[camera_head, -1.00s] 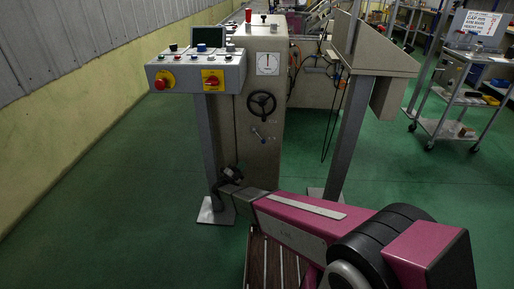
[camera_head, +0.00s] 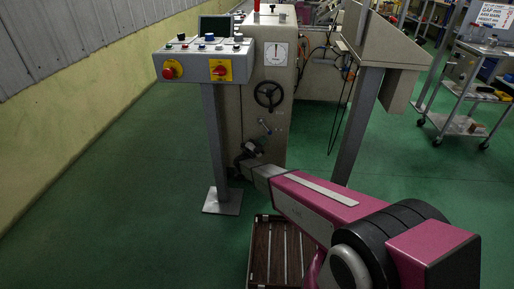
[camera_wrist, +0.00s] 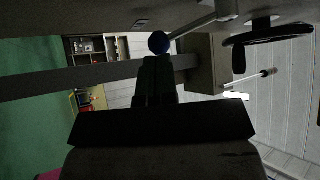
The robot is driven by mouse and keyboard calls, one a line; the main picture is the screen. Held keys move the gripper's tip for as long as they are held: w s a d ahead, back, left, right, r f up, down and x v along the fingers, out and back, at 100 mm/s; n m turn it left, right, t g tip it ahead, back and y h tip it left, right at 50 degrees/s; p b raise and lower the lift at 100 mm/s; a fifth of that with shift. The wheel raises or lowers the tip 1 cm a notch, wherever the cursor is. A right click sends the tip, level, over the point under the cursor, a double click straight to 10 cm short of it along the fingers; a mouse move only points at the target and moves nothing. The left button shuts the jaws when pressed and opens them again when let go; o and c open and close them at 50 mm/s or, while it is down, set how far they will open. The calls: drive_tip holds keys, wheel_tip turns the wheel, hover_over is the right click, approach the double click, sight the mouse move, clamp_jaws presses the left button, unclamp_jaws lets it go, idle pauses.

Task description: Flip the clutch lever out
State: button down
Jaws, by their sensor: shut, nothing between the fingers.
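The clutch lever is most likely the silver rod with a blue ball knob (camera_wrist: 159,42) in the wrist view. It also shows as a small lever (camera_head: 265,127) below the handwheel on the machine front in the head view. My gripper (camera_wrist: 157,64) is shut and empty, its fingertips just short of the knob in the picture. Whether they touch it I cannot tell. In the head view my gripper (camera_head: 250,148) is small and dark, below and left of the lever.
A black handwheel (camera_head: 267,94) sits above the lever on the machine front (camera_head: 273,140). A control panel (camera_head: 205,62) stands on a grey post (camera_head: 213,135) close to the left of my gripper. A slanted panel on a leg (camera_head: 362,120) stands to the right. Green floor is open at left.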

drive_tip(key=shift+x, duration=1)
drive_tip(key=shift+d+r+n+t, duration=0.15)
drive_tip(key=shift+d+n+t, duration=0.25)
drive_tip(key=shift+n+t, duration=0.15)
drive_tip(key=d+r+n+t+y, duration=0.1)
drive_tip(key=r+n+t+y, duration=0.1)
drive_tip(key=n+y, duration=0.6)
drive_tip(key=d+r+n+t+y, duration=0.1)
drive_tip(key=r+n+t+y, duration=0.1)
drive_tip(key=n+y, duration=0.6)
drive_tip(key=d+r+n+t+y, duration=0.1)
drive_tip(key=r+n+t+y, duration=0.2)
drive_tip(key=n+y, duration=0.5)
drive_tip(key=shift+d+r+n+y, duration=0.1)
drive_tip(key=shift+n+y, duration=0.05)
drive_tip(key=shift+n, duration=0.9)
drive_tip(key=shift+d+r+n+y, duration=0.1)
drive_tip(key=shift+d+r+n, duration=0.05)
drive_tip(key=shift+n, duration=0.9)
drive_tip(key=shift+d+r+n+y, duration=0.1)
drive_tip(key=shift+n+y, duration=0.05)
drive_tip(key=shift+n, duration=0.9)
drive_tip(key=shift+s+f, duration=0.1)
